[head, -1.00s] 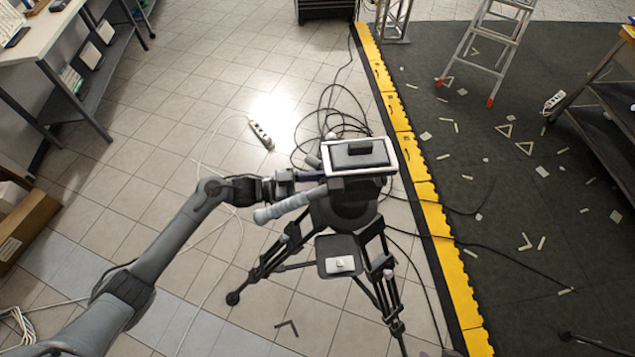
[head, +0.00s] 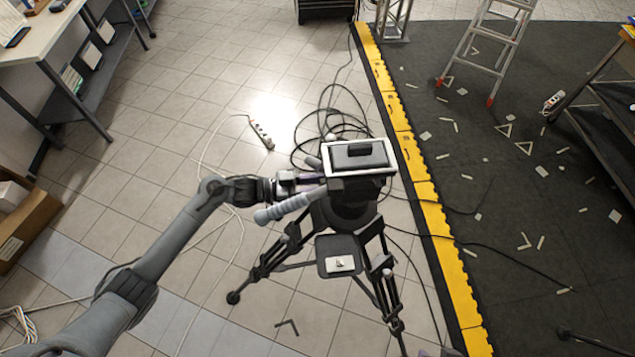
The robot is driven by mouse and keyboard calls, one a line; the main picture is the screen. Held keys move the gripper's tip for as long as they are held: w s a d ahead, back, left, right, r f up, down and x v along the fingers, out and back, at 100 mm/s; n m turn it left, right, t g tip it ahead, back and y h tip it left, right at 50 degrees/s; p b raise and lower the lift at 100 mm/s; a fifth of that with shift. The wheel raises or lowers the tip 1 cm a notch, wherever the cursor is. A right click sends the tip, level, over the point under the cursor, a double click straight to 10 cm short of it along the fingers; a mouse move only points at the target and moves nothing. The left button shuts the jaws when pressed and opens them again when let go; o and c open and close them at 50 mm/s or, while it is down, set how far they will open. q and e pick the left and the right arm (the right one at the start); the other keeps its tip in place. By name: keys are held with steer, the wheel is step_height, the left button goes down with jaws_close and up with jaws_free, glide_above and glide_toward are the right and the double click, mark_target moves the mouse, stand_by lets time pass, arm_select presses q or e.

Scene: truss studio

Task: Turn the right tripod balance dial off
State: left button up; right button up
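A black tripod (head: 345,218) stands on the tiled floor with a dark fluid head. A white-rimmed plate (head: 360,157) sits on top, and a grey pan handle (head: 283,208) points to the lower left. My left gripper (head: 308,184) comes in from the left and reaches the left side of the tripod head, just below the plate. Its fingertips are small and partly lost against the head, so their opening and any contact are unclear. I cannot make out the balance dial. My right gripper is not in view.
A small platform (head: 340,258) with a white item hangs between the tripod legs. Black cables (head: 330,118) and a power strip (head: 261,134) lie behind. A yellow-edged dark mat (head: 440,220) is at right. Floor left of the tripod is mostly open.

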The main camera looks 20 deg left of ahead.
arm_select(q)
steer(key=shift+w+n+p, duration=0.1)
steer(key=shift+n+p, duration=2.15)
steer(key=shift+n, duration=1.65)
steer(key=shift+f, duration=0.1)
steer(key=o, duration=0.8)
